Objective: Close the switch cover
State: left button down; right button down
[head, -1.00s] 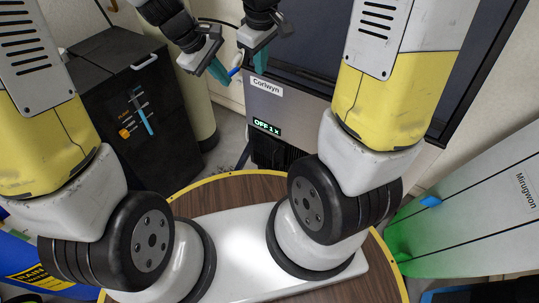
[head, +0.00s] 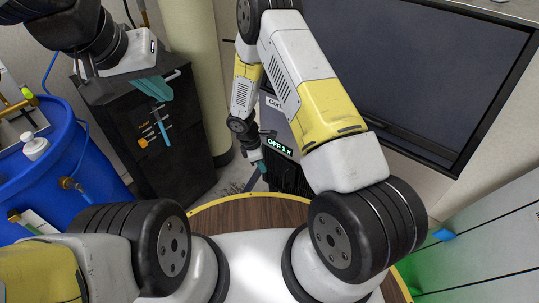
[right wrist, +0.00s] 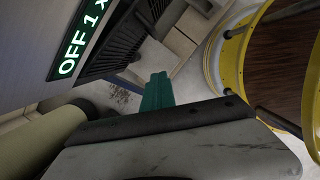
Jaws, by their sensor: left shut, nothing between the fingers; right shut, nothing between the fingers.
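The ice maker (head: 285,128) is a grey-fronted machine with a green "OFF 1 x" display (head: 280,147). The display is large at the upper left of the right wrist view (right wrist: 75,42). I cannot make out a switch cover in any view now; my right arm hides part of the machine's upper front. My right gripper (head: 262,168) has teal fingers and is shut and empty, low in front of the machine, just left of the display. Its fingers also show in the right wrist view (right wrist: 157,92). My left gripper (head: 154,88) is shut and empty, in front of the black cabinet, well left of the machine.
A black cabinet (head: 178,125) stands left of the machine, with a beige pillar (head: 195,60) behind. A blue barrel (head: 70,150) with a white bottle (head: 34,146) on it is at far left. A large dark panel (head: 420,70) is at right. Some floor is free before the machine.

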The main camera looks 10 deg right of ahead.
jog(key=d+f, duration=0.6)
jog(key=f, duration=0.2)
jog(key=shift+w+f, duration=0.25)
jog(key=shift+f, duration=0.15)
jog(key=shift+d, duration=0.15)
jog(key=shift+w+d+n, duration=0.25)
jog(key=shift+d+n, duration=0.45)
jog(key=shift+d, duration=0.05)
jog(key=s+a+r, duration=0.1)
jog(key=a+r, duration=0.5)
jog(key=r, duration=0.4)
jog(key=shift+a, duration=0.15)
